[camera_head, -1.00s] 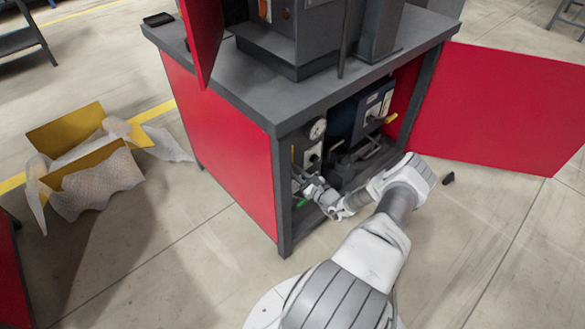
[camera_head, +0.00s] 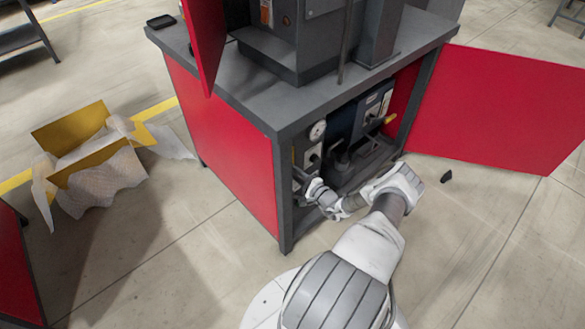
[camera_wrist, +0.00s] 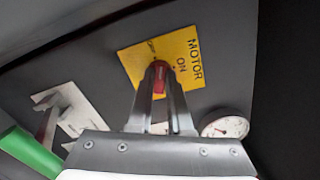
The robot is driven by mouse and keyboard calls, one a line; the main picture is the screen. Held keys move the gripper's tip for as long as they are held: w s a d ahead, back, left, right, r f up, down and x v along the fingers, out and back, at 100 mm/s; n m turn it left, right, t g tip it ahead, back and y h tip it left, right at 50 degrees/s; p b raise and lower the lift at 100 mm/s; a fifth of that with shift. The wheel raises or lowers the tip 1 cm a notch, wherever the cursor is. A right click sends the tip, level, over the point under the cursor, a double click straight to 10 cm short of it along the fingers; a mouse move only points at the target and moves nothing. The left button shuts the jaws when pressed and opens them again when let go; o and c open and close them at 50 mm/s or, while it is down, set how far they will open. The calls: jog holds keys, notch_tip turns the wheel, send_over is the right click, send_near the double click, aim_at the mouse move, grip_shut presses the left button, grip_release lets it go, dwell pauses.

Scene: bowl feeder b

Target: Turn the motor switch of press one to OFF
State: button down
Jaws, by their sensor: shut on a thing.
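The motor switch (camera_wrist: 161,67) is a red knob on a yellow plate (camera_wrist: 187,42) printed "MOTOR" and "ON" in the wrist view. My gripper (camera_wrist: 160,82) is shut on the red knob, one finger on each side. In the head view my gripper (camera_head: 302,178) reaches into the left front of the open press cabinet (camera_head: 225,150). The switch itself is hidden there.
A round gauge (camera_wrist: 225,126) sits beside my fingers. A white plate with a grey lever (camera_wrist: 62,113) and a green bar (camera_wrist: 28,150) are at the left. The open red door (camera_head: 500,110) stands right of the cabinet. A cardboard box (camera_head: 85,150) lies on the floor at left.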

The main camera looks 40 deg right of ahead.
jog(key=shift+f+n+p, duration=0.1)
jog(key=shift+n+p, duration=0.7)
jog(key=shift+n, duration=1.5)
jog(key=c, duration=0.8)
grip_release()
jog(key=shift+c, duration=0.2)
jog(key=s+d+p, duration=0.1)
jog(key=s+p, duration=0.2)
jog(key=s, duration=1.4)
jog(key=shift+s+d, duration=0.15)
jog(key=shift+s, duration=0.05)
